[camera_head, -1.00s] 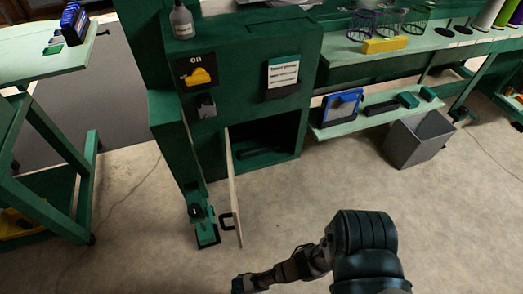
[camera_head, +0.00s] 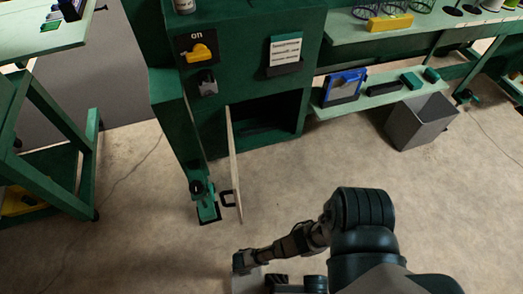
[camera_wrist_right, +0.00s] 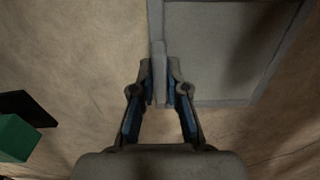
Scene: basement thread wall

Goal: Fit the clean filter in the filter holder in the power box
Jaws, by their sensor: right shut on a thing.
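My right gripper (camera_wrist_right: 160,88) is shut on the near edge of a flat, grey-framed panel (camera_wrist_right: 230,55), which looks like the filter. The panel extends forward and right in the wrist view. The green power box (camera_head: 232,85) stands ahead. Its lower compartment (camera_head: 262,131) is dark inside, so I cannot make out the holder. Its thin door (camera_head: 233,165) stands open, with a black handle (camera_head: 227,198). My left gripper is not in view.
A blue-framed filter (camera_head: 343,87) stands on the low shelf (camera_head: 365,101) right of the box. A grey bin (camera_head: 420,120) is beside it. A green cart (camera_head: 55,150) stands at the left. The floor before the box is clear.

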